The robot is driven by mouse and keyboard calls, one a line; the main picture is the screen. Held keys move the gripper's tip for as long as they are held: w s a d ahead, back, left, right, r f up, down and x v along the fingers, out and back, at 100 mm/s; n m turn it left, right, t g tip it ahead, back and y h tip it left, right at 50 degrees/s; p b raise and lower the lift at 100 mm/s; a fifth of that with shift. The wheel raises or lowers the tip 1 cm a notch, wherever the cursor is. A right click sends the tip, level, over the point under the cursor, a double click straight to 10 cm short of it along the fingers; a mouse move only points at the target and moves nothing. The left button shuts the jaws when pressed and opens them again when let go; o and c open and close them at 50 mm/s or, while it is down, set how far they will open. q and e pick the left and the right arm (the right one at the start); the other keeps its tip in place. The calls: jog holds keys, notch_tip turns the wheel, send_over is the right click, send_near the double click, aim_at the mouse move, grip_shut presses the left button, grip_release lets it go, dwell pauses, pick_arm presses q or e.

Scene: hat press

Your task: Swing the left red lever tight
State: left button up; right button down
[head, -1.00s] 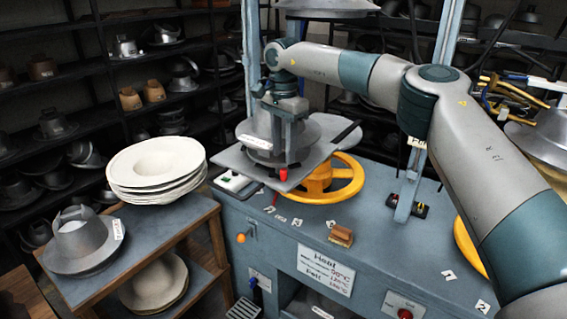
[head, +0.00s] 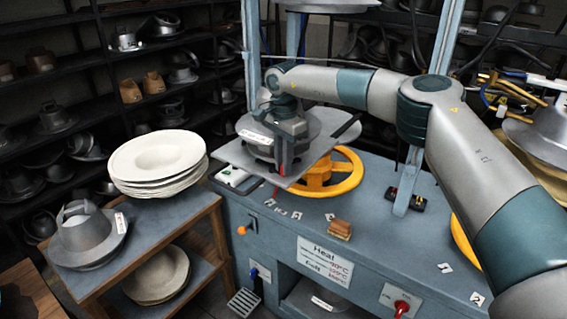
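A grey mould sits on a square grey plate (head: 235,152) above a yellow handwheel (head: 348,184) on the blue press. A small red part (head: 281,169), which looks like the left red lever, shows at the plate's front edge. My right gripper (head: 282,166) points down over this front edge, right at the red part. Its fingers cover most of the lever, and I cannot tell whether they touch or grip it. A dark handle (head: 349,126) sticks out at the plate's right corner. My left gripper is not in view.
A wooden cart with stacked pale hat shapes (head: 158,160) and a metal mould (head: 88,238) stands at left. A small wooden block (head: 339,229) lies on the press top. A red knob (head: 401,307) is on the press front. My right arm spans the right side.

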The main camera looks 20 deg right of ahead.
aim_at(269, 166)
dwell(0.3)
jog(key=m+b, duration=0.2)
jog(key=a+m+b, duration=0.1)
jog(key=shift+s+f, duration=0.2)
jog(key=shift+s, duration=0.1)
jog(key=m+b, duration=0.1)
jog(key=a+m+b, duration=0.1)
jog(key=m, duration=0.1)
jog(key=m+b, duration=0.1)
jog(key=m, duration=0.1)
jog(key=shift+s+a, duration=0.1)
jog(key=shift+a, duration=0.2)
jog(key=shift+a+r+m+b, duration=0.1)
jog(key=shift+a+m+b, duration=0.2)
jog(key=shift+m, duration=0.3)
jog(key=shift+a+m+b, duration=0.15)
jog(key=shift+m+b, duration=0.25)
jog(key=shift+m, duration=0.2)
jog(key=shift+w+a+r+m+b, duration=0.1)
jog(key=shift+w+a+m+b, duration=0.15)
jog(key=shift+m, duration=0.75)
jog(key=c, duration=1.7)
grip_release()
jog(key=shift+a, duration=0.1)
jog(key=shift+o, duration=0.2)
